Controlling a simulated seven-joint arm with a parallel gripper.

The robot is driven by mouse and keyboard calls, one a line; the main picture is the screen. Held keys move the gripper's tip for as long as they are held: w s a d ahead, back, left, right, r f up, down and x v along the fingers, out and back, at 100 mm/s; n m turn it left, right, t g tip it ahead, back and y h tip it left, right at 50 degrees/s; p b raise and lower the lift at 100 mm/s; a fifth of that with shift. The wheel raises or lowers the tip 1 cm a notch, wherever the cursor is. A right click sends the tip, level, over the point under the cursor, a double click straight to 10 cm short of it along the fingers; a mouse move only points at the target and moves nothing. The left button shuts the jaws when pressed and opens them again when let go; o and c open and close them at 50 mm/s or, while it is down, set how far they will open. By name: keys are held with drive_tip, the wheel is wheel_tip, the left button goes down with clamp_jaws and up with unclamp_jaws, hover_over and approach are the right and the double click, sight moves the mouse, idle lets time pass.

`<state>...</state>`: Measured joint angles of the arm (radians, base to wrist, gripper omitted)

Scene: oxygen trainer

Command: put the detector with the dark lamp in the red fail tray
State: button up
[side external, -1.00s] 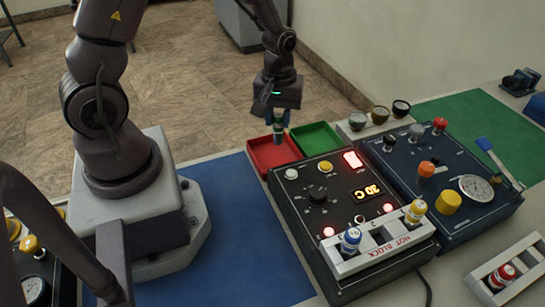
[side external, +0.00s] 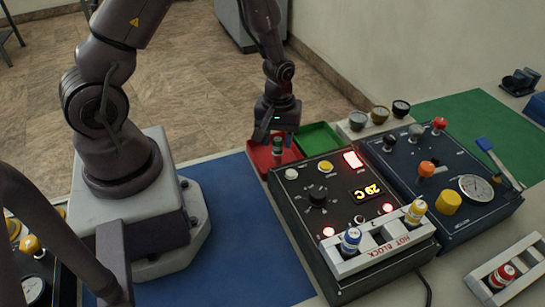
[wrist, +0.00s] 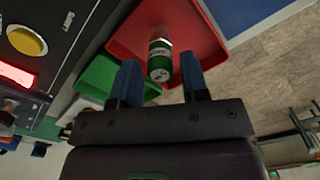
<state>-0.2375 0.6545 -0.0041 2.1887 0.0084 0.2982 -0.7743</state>
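A detector with a green band (side external: 278,145) is in the red tray (side external: 258,158). It also shows in the wrist view (wrist: 160,60), over the red tray (wrist: 205,38). My gripper (side external: 277,135) is just above the tray. Its blue fingers (wrist: 162,85) are spread on both sides of the detector, with gaps visible, so it is open. The detector seems upright. Its lamp cannot be made out. A blue detector (side external: 350,242) and a yellow one (side external: 415,212) sit in the hot block (side external: 380,252). A red detector (side external: 503,275) is in a white rack at lower right.
The green tray (side external: 320,138) adjoins the red tray on the right. The control box (side external: 310,215) with lit lamps stands close in front. A dark blue panel (side external: 450,215) with knobs and a gauge is to its right.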

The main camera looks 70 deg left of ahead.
drive_tip(key=shift+o, duration=1.1)
wheel_tip(320, 180, up, 13)
drive_tip(key=s+d+r+m+t, duration=0.2)
drive_tip(key=s+r+m, duration=0.3)
drive_tip(key=r, duration=0.3)
drive_tip(key=s+d+r+m+t, duration=0.3)
drive_tip(key=s+d+r+m, duration=0.2)
drive_tip(key=r, duration=0.3)
drive_tip(key=shift+s+d+m+t, duration=0.2)
drive_tip(key=shift+s+m+t, duration=0.1)
drive_tip(key=shift+s+m, duration=0.4)
